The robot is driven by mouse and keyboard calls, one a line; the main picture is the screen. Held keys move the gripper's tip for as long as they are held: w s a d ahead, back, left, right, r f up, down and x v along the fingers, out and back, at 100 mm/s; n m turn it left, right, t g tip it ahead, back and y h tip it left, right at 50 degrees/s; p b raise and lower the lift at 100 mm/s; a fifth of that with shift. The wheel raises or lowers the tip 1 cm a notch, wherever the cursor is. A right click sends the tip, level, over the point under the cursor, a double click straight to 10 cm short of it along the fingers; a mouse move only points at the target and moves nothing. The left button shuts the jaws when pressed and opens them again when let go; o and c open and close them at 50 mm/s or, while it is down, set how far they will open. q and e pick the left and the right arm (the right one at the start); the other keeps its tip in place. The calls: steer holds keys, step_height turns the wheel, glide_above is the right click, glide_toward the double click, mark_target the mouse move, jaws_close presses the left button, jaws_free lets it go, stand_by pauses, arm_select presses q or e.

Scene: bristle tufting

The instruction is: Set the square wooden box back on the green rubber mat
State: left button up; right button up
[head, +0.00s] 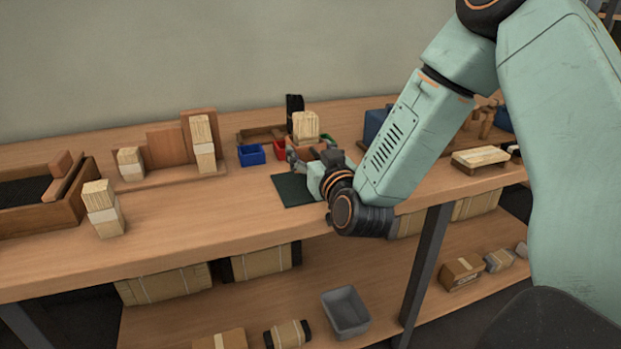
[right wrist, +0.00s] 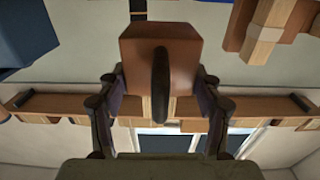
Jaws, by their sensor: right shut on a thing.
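The green rubber mat (head: 291,191) lies flat on the bench top, dark green, its right part hidden behind my right gripper. My right gripper (head: 318,158) is over the mat's back right side. It is shut on the square wooden box (head: 318,149), a small brown block mostly hidden in the head view. In the right wrist view the box (right wrist: 185,50) sits between the two fingertips (right wrist: 160,78), with a dark upright strip across its near face. I cannot tell whether the box touches the mat. My left gripper is not in view.
A blue bin (head: 251,155) and a red bin (head: 280,150) stand behind the mat, with a pale bristle bundle (head: 306,125) close behind the gripper. A bristle bundle (head: 103,208) stands at left by a wooden tray (head: 62,214).

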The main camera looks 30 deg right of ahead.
step_height(320, 180, down, 3)
steer(key=shift+s+f+b, duration=0.1)
steer(key=shift+f+b, duration=0.1)
steer(key=shift+b, duration=0.5)
steer(key=shift+f, duration=0.4)
steer(key=shift+f, duration=0.15)
steer(key=o, duration=1)
steer(key=shift+f, duration=0.1)
steer(key=shift+o, duration=1.2)
